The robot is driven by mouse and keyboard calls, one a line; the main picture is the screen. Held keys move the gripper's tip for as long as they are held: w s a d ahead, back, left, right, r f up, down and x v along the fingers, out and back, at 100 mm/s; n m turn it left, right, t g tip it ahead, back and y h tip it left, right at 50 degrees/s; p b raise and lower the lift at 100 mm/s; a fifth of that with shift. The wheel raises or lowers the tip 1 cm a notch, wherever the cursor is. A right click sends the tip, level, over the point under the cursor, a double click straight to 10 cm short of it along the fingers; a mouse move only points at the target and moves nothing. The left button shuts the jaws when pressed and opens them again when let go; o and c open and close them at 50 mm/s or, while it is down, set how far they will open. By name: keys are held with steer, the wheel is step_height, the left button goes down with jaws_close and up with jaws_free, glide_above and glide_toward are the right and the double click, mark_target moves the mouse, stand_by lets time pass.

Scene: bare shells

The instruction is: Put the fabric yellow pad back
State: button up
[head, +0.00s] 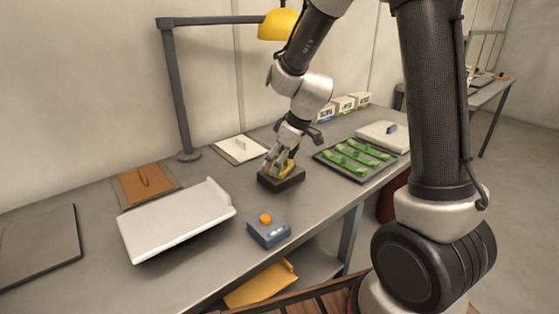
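A flat yellow pad (258,287) with a small raised tab lies on the low shelf under the table's front edge. It is partly cut off by the wooden surface below. My gripper (281,167) points down over a dark block (282,183) in the middle of the table. A smaller yellow piece (291,171) shows at my fingertips, on or just above the block. The fingers partly hide it, and I cannot tell whether they grip it.
Left of my gripper are a blue box with an orange button (268,229), a white tilted tray (177,220), a brown pad (145,183) and a lamp (178,90). A white pad (240,149) lies behind. A dark tray with green pieces (353,158) stands right.

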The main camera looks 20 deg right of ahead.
steer(key=o, duration=1)
steer(key=shift+c, duration=0.2)
steer(key=v, duration=1.2)
steer(key=s+d+r+m+h, duration=0.1)
steer(key=s+d+r+m, duration=0.1)
steer(key=s, duration=0.5)
steer(key=s+d+r+m+h, duration=0.1)
steer(key=s+d+m, duration=0.3)
steer(key=s, duration=0.4)
steer(key=s+d+r+m+t+h, duration=0.1)
steer(key=s+d+r+m, duration=0.2)
steer(key=s+d, duration=0.2)
steer(key=s, duration=0.2)
steer(key=shift+s+d, duration=0.25)
steer(key=shift+s, duration=0.1)
